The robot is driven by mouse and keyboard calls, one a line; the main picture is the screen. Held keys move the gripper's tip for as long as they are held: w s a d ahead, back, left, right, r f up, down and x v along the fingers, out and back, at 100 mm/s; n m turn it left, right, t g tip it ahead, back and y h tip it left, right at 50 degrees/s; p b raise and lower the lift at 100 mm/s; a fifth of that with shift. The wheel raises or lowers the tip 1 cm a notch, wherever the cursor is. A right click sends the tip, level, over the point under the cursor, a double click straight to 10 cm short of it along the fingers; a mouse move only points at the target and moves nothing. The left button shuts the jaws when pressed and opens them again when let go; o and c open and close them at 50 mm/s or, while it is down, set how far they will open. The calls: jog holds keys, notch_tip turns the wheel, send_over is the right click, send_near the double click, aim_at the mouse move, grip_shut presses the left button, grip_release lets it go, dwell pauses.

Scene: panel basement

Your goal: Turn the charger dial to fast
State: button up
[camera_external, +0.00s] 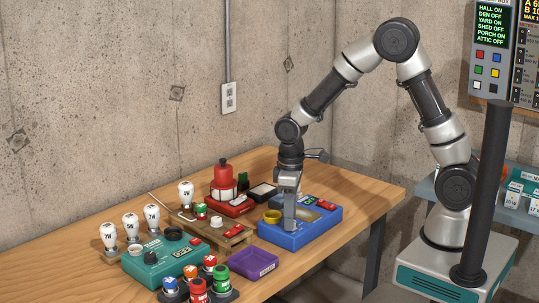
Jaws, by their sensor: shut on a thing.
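A blue box (318,228), which I take to be the charger, sits near the right end of the wooden table. Its top has a yellow round part (272,216) at the left, a tan panel and a red part at the back. My gripper (289,226) points down onto the top of the blue box, just right of the yellow part. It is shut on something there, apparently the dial. The fingers hide the dial, so its setting cannot be read.
A teal box (165,262) with a dark knob stands at front left, with several white bulbs (109,236) beside it.

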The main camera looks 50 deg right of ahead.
jog(key=m, duration=0.4)
jog(key=shift+m, duration=0.3)
jog(key=m, duration=0.4)
jog(key=shift+r+m, duration=0.1)
jog(key=shift+m, duration=0.3)
jog(key=o, duration=0.8)
jog(key=shift+d, duration=0.1)
jog(key=shift+c, duration=0.2)
notch_tip(320, 180, up, 17)
jog(key=p, duration=0.1)
jog(key=shift+r+p, duration=0.2)
jog(key=shift+p, duration=0.2)
